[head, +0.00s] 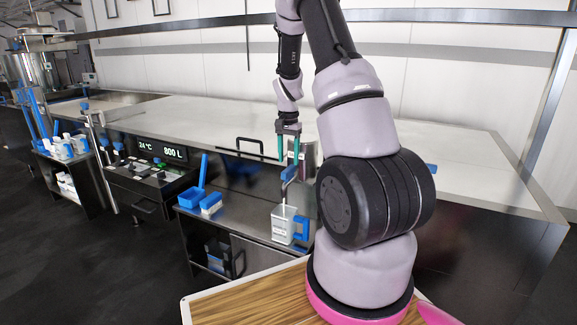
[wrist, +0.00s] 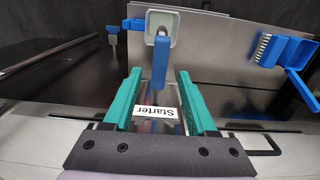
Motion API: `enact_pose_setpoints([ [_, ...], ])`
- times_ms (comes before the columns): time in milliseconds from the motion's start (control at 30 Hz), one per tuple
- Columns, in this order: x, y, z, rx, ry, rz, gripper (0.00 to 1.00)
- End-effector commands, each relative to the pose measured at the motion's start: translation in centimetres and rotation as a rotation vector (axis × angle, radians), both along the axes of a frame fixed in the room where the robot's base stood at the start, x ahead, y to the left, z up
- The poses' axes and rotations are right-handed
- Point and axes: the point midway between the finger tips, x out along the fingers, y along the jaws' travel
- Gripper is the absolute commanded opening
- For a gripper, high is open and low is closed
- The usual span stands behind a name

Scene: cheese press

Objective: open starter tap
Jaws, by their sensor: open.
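The starter tap shows in the head view as a blue lever (head: 289,173) above a metal spout, at the front of the vat. My gripper (head: 288,152) is above it, with its teal fingers pointing down. In the wrist view my gripper (wrist: 158,74) is open and empty. The blue tap lever (wrist: 159,62) lies between the fingertips as seen there; I cannot tell whether a finger touches it. A white "Starter" label (wrist: 156,113) shows between the fingers. A white jug (head: 283,224) with a blue handle stands below the spout; it also shows in the wrist view (wrist: 177,20).
Left of the jug on the metal shelf stand blue containers (head: 211,203) with an upright blue-handled tool. A blue brush (wrist: 284,52) shows at the right in the wrist view. A black bar handle (head: 236,152) juts from the vat front. A control panel (head: 152,172) is further left.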

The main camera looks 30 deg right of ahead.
Motion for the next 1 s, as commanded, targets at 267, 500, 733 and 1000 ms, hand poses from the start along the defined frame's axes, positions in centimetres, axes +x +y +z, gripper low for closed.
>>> enact_pose_setpoints([
  [267, 0.1, 0.0, 5.3, 0.000, -0.003, 0.002, 0.57],
  [500, 0.0, 0.0, 6.9, -0.001, -0.001, 0.000, 0.57],
  [733, 0.0, 0.0, 6.9, 0.000, 0.000, 0.001, 0.57],
  [1000, -0.1, 0.1, 7.2, 0.002, -0.005, 0.004, 0.57],
])
